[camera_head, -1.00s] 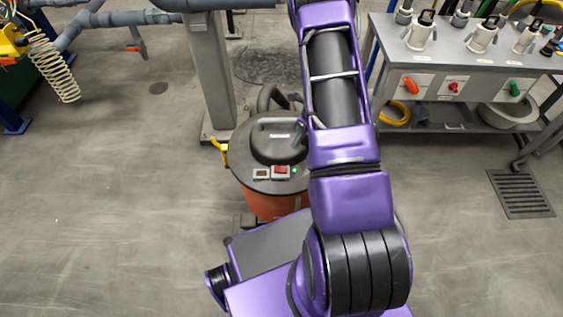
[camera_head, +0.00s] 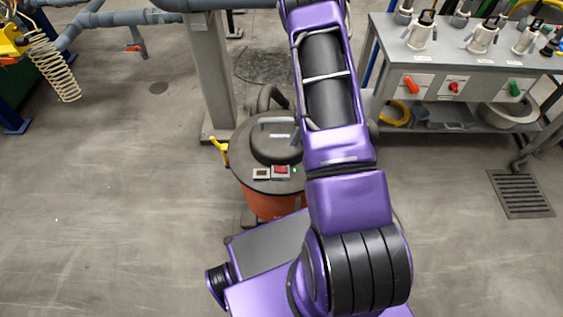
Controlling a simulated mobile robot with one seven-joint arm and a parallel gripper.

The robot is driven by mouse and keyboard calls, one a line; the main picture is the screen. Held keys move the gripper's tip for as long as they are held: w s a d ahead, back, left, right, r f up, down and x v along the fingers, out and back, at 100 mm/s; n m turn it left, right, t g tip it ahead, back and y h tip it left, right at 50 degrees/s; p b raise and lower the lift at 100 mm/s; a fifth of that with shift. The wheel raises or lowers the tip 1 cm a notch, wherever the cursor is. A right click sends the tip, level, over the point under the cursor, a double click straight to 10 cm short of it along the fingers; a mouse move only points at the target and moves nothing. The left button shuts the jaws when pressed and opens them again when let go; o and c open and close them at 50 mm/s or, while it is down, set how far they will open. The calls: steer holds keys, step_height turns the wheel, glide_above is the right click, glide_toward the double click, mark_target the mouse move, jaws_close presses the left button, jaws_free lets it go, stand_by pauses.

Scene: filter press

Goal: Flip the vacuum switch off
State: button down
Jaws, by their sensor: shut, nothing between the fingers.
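The vacuum (camera_head: 270,205) has an orange drum and a dark grey lid with a handle. It stands on the floor just left of my arm. On the front of its lid is a red rocker switch (camera_head: 281,171) in a light plate. A small green light (camera_head: 295,170) glows at the right of the switch. A small plate with a dark inset (camera_head: 261,174) sits to the left of the switch. My purple arm rises past the vacuum's right side and hides part of it. My gripper does not show, so its place relative to the switch cannot be told.
A grey post (camera_head: 213,75) stands behind the vacuum, and a yellow tap-like part (camera_head: 219,146) is at the vacuum's left. A metal bench (camera_head: 460,55) with valves and coloured knobs stands at the right. The floor at the left is open.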

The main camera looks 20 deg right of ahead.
mark_target(278, 167)
steer(key=b+x, duration=0.1)
steer(key=x, duration=1.3)
steer(key=shift+w, duration=0.1)
